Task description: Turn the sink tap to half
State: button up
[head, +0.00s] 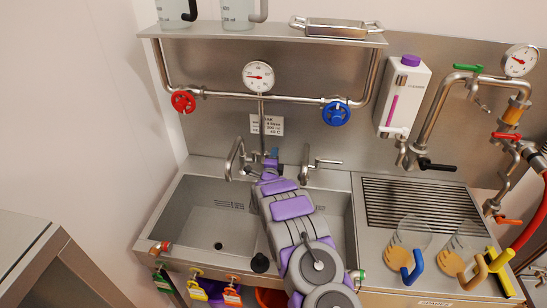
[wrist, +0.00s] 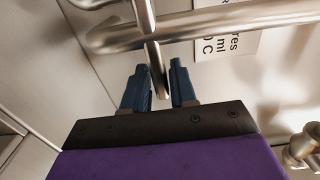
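The steel sink (head: 190,215) has a curved metal tap spout (head: 235,155) at its back left and a metal lever fitting (head: 325,162) at its back right. My gripper (head: 270,160) is at the back middle of the sink, near a thin vertical metal rod. In the wrist view, my gripper's two dark blue fingers (wrist: 160,80) stand apart, one on each side of a slim metal bar (wrist: 155,55) that ends between them. I cannot tell whether either finger touches the bar. My arm hides part of the basin.
A thick metal pipe (wrist: 215,28) crosses just beyond the fingers. A red valve wheel (head: 183,101) and a blue valve wheel (head: 335,113) sit on the wall pipe above.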

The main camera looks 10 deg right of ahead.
jog(key=shift+d+f, duration=0.1)
jog(key=shift+d, duration=0.2)
jog(key=c, duration=0.4)
jog(key=shift+o, duration=0.2)
jog(key=shift+s+a+f, duration=0.1)
jog(key=shift+s+a, duration=0.15)
jog(key=shift+s, duration=0.15)
jog(key=shift+v, duration=0.8)
jog(key=shift+a, duration=0.15)
jog(key=shift+s+a, duration=0.7)
jog(key=shift+s, duration=0.2)
jog(key=shift+a+f+b, duration=0.1)
jog(key=shift+b, duration=0.2)
